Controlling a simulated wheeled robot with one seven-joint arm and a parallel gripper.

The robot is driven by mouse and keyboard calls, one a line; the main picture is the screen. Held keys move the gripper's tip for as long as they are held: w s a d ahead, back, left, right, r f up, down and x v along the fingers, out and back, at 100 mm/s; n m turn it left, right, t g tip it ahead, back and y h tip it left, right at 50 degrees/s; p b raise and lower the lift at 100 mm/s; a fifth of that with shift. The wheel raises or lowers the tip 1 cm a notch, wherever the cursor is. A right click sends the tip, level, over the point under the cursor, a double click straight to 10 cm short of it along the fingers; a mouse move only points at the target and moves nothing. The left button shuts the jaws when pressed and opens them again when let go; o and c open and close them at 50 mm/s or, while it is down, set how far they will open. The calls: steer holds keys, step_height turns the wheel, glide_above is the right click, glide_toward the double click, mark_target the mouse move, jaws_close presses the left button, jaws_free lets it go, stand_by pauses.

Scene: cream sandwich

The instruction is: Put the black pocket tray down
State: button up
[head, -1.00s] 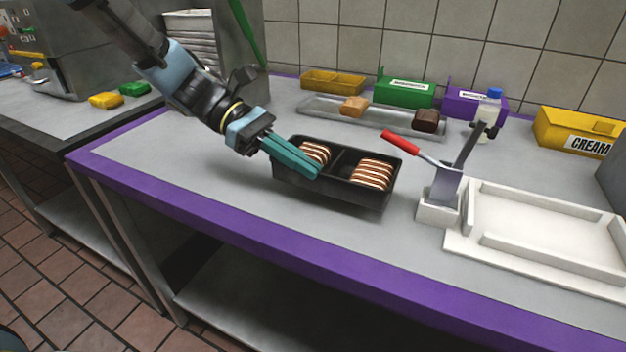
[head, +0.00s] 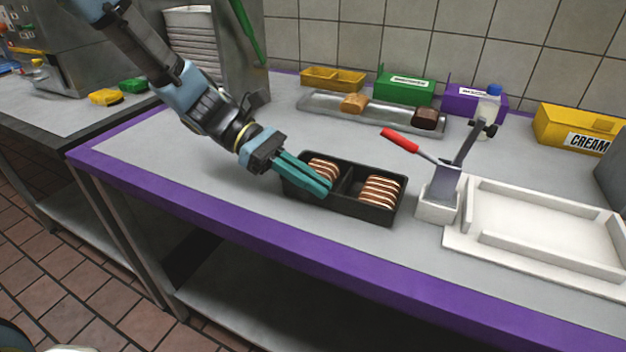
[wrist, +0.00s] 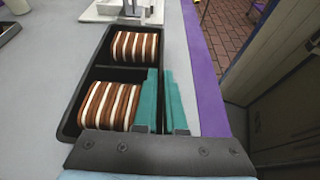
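The black pocket tray (head: 347,208) is level at the counter's middle, its underside at or very near the surface. It has two pockets, each with a stack of brown-and-cream striped sandwiches (head: 380,191). My gripper (head: 318,189) reaches in from the left, with its teal fingers at the tray's front long wall. In the wrist view the fingers (wrist: 160,75) are close together along the right wall of the tray (wrist: 103,73), pinching it. The wall between the fingers is mostly hidden.
Just right of the tray stands a white holder (head: 436,210) with a red-handled spatula (head: 400,140). A white framed board (head: 545,235) lies farther right. Behind is a metal tray (head: 385,117) with two blocks. The purple front edge (head: 300,250) is close; the counter to the left is clear.

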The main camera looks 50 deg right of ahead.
steer(key=o, duration=0.3)
steer(key=shift+o, duration=0.2)
steer(key=b+v, duration=0.1)
steer(key=v, duration=1.1)
steer(key=shift+w, duration=0.1)
